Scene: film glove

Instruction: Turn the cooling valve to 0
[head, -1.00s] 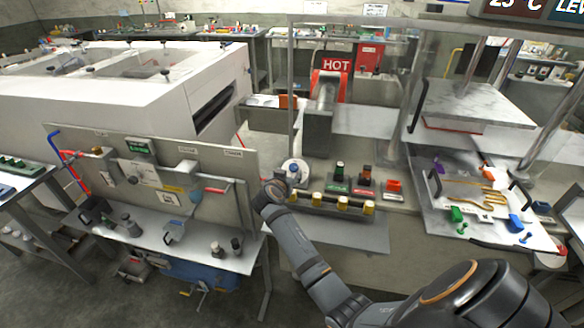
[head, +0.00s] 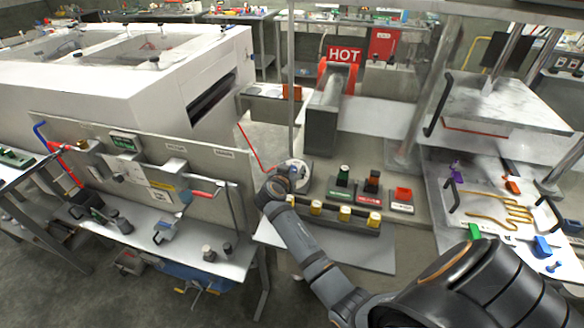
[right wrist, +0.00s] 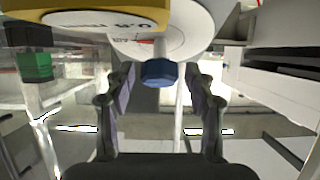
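The cooling valve shows in the head view as a round white dial (head: 304,166) with a blue knob, left of the row of yellow-capped knobs. In the right wrist view, the white dial (right wrist: 190,40) has a red pointer and dark print too small to read. The blue knob (right wrist: 159,72) is faceted and lies between the fingertips, with a gap on each side. My right gripper (right wrist: 158,84) is open and empty. In the head view, the right gripper (head: 280,185) is at the dial and partly covers it. My left gripper is not in view.
Yellow-capped knobs (head: 345,214) stand in a row close right of my gripper. Behind them are green, dark and red controls (head: 402,194). An upright panel (head: 165,165) with fittings stands left. A red HOT sign (head: 343,54) marks the machine behind.

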